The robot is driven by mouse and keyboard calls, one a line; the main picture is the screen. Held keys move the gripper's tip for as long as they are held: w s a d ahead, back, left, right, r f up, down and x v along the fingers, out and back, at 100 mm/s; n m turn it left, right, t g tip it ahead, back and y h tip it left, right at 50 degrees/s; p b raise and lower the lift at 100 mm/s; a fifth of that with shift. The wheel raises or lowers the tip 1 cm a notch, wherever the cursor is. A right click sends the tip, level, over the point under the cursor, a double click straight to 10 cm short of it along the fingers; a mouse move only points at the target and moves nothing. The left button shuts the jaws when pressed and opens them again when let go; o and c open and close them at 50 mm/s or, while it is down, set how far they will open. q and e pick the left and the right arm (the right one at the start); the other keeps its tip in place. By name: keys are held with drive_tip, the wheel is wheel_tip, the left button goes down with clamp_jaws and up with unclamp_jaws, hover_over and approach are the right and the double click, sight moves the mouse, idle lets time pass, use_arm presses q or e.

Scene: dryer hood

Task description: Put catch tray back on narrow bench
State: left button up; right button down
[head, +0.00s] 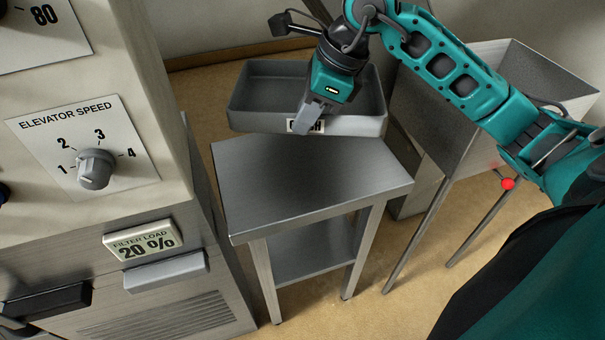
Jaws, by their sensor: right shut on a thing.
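The catch tray (252,117) is a grey, shallow, open metal tray at the top middle of the head view. It looks empty in the part I can see, and the label on its front wall is partly covered by my gripper. My right gripper (306,118) comes from above and is shut on the tray's front wall at the label. The narrow bench (310,185) is a steel table with a bare top and a lower shelf. The tray is at the bench's far end; I cannot tell whether they touch. My left gripper is not in view.
The dryer cabinet (95,235) with a speed knob (96,168) and filter load display (143,240) stands close on the left. A steel bin on legs (440,110) stands to the right, partly behind my right arm. The bench top is clear.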

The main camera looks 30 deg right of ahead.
wheel_tip(320, 180, down, 10)
drive_tip(key=shift+r+b, duration=0.1)
drive_tip(key=shift+b, duration=0.35)
drive_tip(key=shift+f, duration=0.55)
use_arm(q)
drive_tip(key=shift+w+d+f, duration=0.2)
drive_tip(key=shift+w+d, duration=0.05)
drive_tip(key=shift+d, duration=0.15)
use_arm(e)
drive_tip(key=shift+f, duration=2)
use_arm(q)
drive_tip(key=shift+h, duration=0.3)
use_arm(e)
drive_tip(key=shift+f+b, duration=0.2)
drive_tip(key=shift+b, duration=0.25)
drive_tip(key=c, duration=1.2)
unclamp_jaws()
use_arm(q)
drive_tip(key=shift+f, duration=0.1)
